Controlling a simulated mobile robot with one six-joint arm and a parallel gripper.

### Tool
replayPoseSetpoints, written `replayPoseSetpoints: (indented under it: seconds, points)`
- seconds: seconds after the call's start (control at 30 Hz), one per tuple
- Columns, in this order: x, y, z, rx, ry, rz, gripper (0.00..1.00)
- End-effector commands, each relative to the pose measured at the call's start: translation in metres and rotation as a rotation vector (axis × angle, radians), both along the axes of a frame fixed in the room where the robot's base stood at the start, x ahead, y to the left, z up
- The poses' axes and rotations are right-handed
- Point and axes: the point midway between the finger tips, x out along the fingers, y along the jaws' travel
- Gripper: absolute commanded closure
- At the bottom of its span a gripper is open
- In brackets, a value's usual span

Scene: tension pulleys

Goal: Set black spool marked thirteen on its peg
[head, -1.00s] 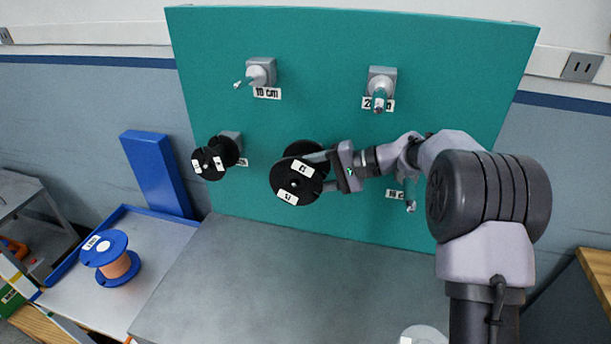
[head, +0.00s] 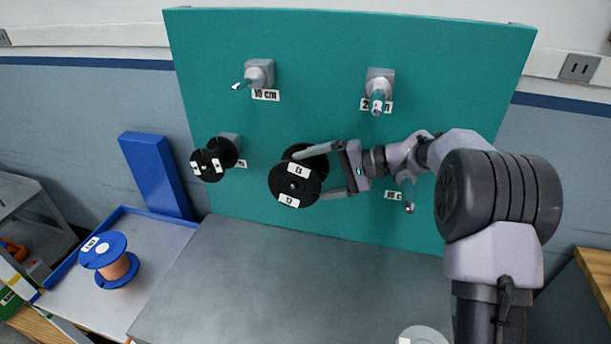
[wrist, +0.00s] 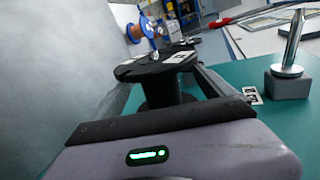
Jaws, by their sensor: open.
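The black spool marked 13 (head: 290,186) is at the middle of the teal board (head: 320,75), its labelled flange facing out. A small tip shows at its centre, so it appears to sit on a peg, though the peg's base is hidden behind it. My gripper (head: 325,172) is open, with its fingers on either side of the spool from the right. In the wrist view the spool (wrist: 160,78) stands between the spread fingers, a peg tip showing at its centre. I cannot tell whether either finger touches it.
Another black spool (head: 208,163) hangs on the left peg. Empty pegs are at upper left (head: 258,73), upper right (head: 379,88) and lower right (head: 408,200). A blue spool (head: 109,258) stands in the left tray. The grey tabletop (head: 290,285) below is largely clear.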

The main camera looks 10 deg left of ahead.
Motion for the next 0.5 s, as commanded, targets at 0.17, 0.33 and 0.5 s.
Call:
replayPoseSetpoints:
  seconds: [0.17,0.33,0.5]
  points:
    - [-0.001,-0.019,0.009,0.000,-0.002,-0.001,0.08]
    - [-0.003,-0.037,0.016,0.000,-0.001,-0.002,0.08]
    - [-0.004,-0.054,0.023,0.000,-0.001,-0.002,0.08]
